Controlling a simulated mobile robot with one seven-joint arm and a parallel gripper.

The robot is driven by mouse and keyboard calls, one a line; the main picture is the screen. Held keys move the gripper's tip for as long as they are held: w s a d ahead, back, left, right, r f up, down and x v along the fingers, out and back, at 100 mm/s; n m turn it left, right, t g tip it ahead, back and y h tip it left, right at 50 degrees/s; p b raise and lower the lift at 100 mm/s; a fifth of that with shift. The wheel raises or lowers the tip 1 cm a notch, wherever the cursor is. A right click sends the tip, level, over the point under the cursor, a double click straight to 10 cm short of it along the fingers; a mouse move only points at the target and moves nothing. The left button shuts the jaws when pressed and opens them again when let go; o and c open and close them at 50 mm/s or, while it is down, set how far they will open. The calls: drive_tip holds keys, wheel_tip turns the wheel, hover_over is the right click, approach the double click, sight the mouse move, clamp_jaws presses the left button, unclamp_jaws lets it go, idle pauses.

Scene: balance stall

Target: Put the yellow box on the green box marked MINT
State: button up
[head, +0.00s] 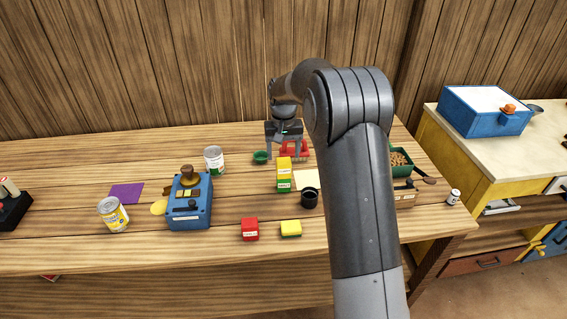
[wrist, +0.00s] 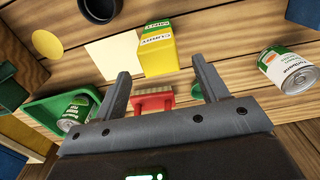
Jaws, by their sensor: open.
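A yellow box (head: 284,164) stands on top of a green box (head: 284,186) near the middle of the table. The wrist view also shows the yellow box (wrist: 158,57) close up, with the green box (wrist: 159,26) beyond it. Both carry white labels, too small to read surely in the head view. My gripper (head: 284,149) is open and empty, above and just behind the stack. In the wrist view its fingers (wrist: 160,70) are spread, with the yellow box beyond their tips and apart from them. Another small yellow box (head: 291,229) lies near the front edge.
A red object (head: 294,152) is beneath my gripper. A black cup (head: 309,198) and a pale sheet (head: 307,179) are right of the stack. A red box (head: 250,230), a blue device (head: 190,207) and a can (head: 214,160) are to the left. A green tray (head: 402,160) is right.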

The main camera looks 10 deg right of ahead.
sight(284, 160)
wheel_tip(284, 160, up, 6)
drive_tip(key=shift+r, duration=0.1)
drive_tip(key=s+d+r+t, duration=0.1)
drive_tip(key=s+d+r, duration=0.1)
drive_tip(key=s+r, duration=0.6)
drive_tip(key=s+d+r+t, duration=0.2)
drive_tip(key=s+r, duration=0.3)
drive_tip(key=s, duration=0.7)
drive_tip(key=s+d+f+t, duration=0.1)
drive_tip(key=s+f, duration=0.1)
drive_tip(key=s, duration=0.7)
drive_tip(key=s+d+f+t, duration=0.1)
drive_tip(key=s, duration=0.9)
drive_tip(key=shift+s+f+t, duration=0.2)
drive_tip(key=shift+f+t, duration=0.1)
drive_tip(key=shift+f, duration=0.05)
